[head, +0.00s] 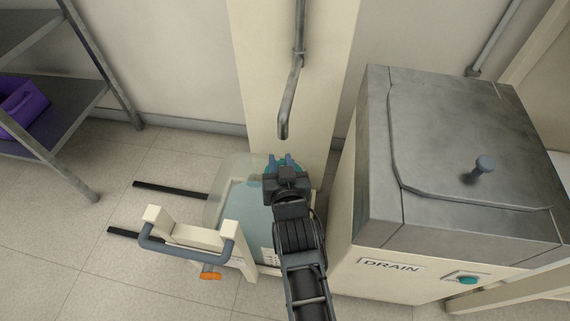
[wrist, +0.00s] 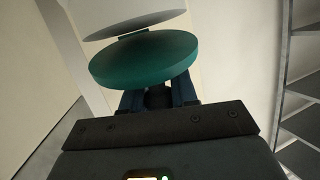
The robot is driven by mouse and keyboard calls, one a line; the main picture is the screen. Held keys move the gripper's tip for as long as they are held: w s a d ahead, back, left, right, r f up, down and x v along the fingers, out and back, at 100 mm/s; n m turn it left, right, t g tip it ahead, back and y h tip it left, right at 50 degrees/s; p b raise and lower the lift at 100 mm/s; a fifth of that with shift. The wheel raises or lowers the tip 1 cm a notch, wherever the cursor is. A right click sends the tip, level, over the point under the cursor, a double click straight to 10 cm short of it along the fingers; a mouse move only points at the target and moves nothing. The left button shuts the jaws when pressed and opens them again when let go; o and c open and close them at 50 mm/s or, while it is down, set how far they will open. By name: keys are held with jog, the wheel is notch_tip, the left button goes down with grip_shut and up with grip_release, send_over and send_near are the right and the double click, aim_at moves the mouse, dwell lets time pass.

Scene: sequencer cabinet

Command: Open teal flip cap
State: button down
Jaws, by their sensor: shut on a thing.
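The teal flip cap (wrist: 145,60) is a round disc in the middle of the wrist view. A pale round piece (wrist: 130,22) lies beyond it, with a gap between them and a small dark link (wrist: 133,36) at the gap. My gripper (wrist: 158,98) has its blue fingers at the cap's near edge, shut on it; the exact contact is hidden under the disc. In the head view my gripper (head: 285,162) is at the back right of a pale, translucent container (head: 238,205) with bluish contents. My gripper and wrist mostly hide the cap there.
A metal-topped cabinet marked DRAIN (head: 390,265) stands close on the right. A bent pipe (head: 287,115) hangs from the pillar just beyond my gripper. A cream frame with a grey handle (head: 190,250) stands front left. Shelves (head: 60,130) stand far left.

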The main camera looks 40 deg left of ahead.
jog(key=shift+w+a+r+g+h+p, duration=0.25)
jog(key=shift+w+r+g+h+p, duration=0.35)
jog(key=shift+p, duration=1.15)
jog(key=shift+a+m+g+p, duration=0.1)
jog(key=shift+m+g+p, duration=0.2)
jog(key=shift+g+p, duration=0.1)
jog(key=shift+f+h, duration=0.1)
jog(key=shift+h, duration=0.3)
jog(key=c, duration=0.9)
grip_release()
jog(key=p+v, duration=0.3)
jog(key=v, duration=0.4)
jog(key=shift+s+d+r, duration=0.15)
jog(key=shift+d+r, duration=0.05)
jog(key=shift+d, duration=0.1)
